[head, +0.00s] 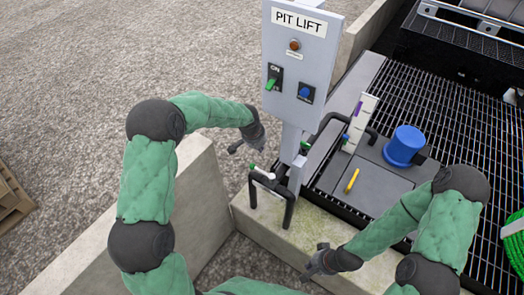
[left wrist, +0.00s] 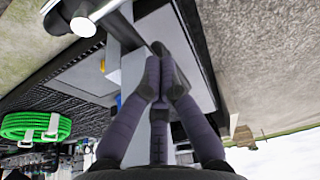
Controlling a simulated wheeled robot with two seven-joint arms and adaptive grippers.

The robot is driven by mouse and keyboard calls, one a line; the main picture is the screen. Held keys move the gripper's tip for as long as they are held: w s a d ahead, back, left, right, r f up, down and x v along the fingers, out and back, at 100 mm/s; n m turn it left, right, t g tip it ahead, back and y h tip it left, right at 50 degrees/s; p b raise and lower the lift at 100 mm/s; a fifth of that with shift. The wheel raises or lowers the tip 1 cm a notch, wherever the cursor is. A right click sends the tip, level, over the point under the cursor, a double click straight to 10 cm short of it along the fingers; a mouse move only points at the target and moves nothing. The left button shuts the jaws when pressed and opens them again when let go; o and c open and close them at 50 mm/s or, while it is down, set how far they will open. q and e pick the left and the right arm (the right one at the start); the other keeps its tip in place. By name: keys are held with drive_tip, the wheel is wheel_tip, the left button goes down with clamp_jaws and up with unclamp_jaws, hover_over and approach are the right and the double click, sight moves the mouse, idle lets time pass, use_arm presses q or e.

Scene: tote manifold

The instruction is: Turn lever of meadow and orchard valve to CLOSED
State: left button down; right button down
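Bent black pipes stand beside the pit-lift post in the head view. The nearer pipe (head: 289,210) carries a pale lever (head: 264,173) with a small green end. I cannot read any meadow, orchard or CLOSED label. My left gripper (head: 234,149) is left of the post, above the near lever and apart from it. Its fingers look drawn together and empty in the left wrist view (left wrist: 163,75). My right gripper (head: 316,259) is open and empty over the concrete ledge.
The grey PIT LIFT panel (head: 297,55) has a green switch, a blue button and an amber lamp. A blue cylinder (head: 404,146) and a yellow handle (head: 352,180) are on the grey covers. Concrete walls (head: 190,185) stand near my left arm. A green hose (head: 516,245) lies right.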

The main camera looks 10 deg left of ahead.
sight(262, 172)
use_arm(q)
wheel_tip(262, 172, down, 8)
drive_tip(key=b, duration=0.4)
drive_tip(key=shift+s+a+f, duration=0.15)
drive_tip(key=shift+s+f, duration=0.05)
drive_tip(key=shift+s, duration=0.2)
idle(0.6)
